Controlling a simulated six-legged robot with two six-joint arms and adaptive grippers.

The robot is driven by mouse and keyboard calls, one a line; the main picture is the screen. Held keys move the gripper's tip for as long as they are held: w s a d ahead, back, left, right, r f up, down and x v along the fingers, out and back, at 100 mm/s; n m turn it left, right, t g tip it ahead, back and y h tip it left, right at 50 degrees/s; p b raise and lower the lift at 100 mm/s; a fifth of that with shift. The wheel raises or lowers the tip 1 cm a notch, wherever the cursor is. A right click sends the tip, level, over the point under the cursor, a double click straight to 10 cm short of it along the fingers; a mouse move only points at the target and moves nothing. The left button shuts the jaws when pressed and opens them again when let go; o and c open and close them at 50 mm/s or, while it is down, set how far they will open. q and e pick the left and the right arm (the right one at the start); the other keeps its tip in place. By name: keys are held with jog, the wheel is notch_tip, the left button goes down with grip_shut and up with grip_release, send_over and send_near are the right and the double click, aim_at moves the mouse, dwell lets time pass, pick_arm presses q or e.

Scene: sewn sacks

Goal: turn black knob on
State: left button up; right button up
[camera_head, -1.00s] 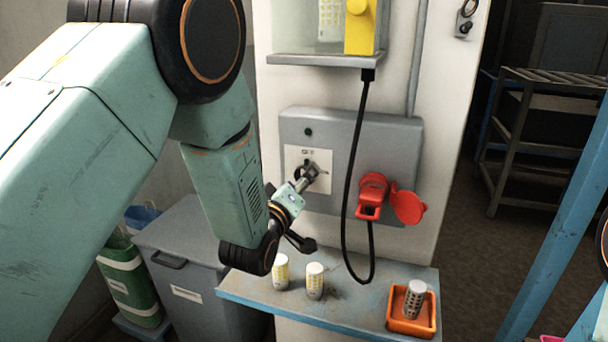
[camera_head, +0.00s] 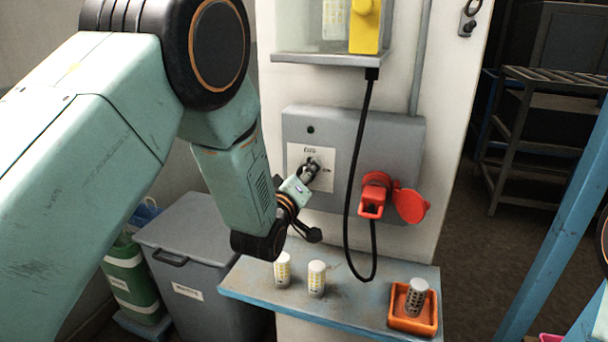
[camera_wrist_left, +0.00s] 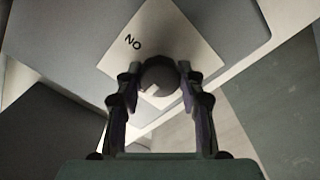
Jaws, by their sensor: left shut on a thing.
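The black knob (camera_wrist_left: 160,80) sits on a white label plate (camera_wrist_left: 180,30) in the left wrist view, with a pale pointer mark on its face and the letters "ON" printed beside it. In the head view the plate (camera_head: 297,158) is on the left part of a grey wall box (camera_head: 345,140), and the knob there is mostly hidden by my gripper. My left gripper (camera_head: 311,170) reaches it from the lower left. In the left wrist view the two fingers (camera_wrist_left: 160,85) are shut on the knob, one on each side. My right gripper is not in view.
A red socket (camera_head: 373,195) with an open red cover is right of the knob. A black cable (camera_head: 352,190) hangs in front of the box. Below is a shelf (camera_head: 350,313) with two white cylinders and an orange tray (camera_head: 433,322) holding another cylinder.

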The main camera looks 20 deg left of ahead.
pick_arm(q)
jog(key=c, duration=0.4)
jog(key=shift+c, duration=0.2)
jog(key=shift+f+m, duration=0.1)
jog(key=shift+m, duration=0.3)
jog(key=m, duration=0.2)
jog(key=shift+m+b, duration=0.35)
jog(key=shift+m, duration=0.05)
jog(key=m+b, duration=0.1)
jog(key=m, duration=0.3)
jog(key=shift+d+m, duration=0.1)
jog(key=shift+m, duration=0.2)
jog(key=m+b, duration=0.1)
jog(key=m, duration=0.4)
jog(key=shift+f, duration=0.1)
jog(key=m, duration=0.4)
jog(key=shift+b, duration=0.4)
jog(key=shift+m, duration=0.5)
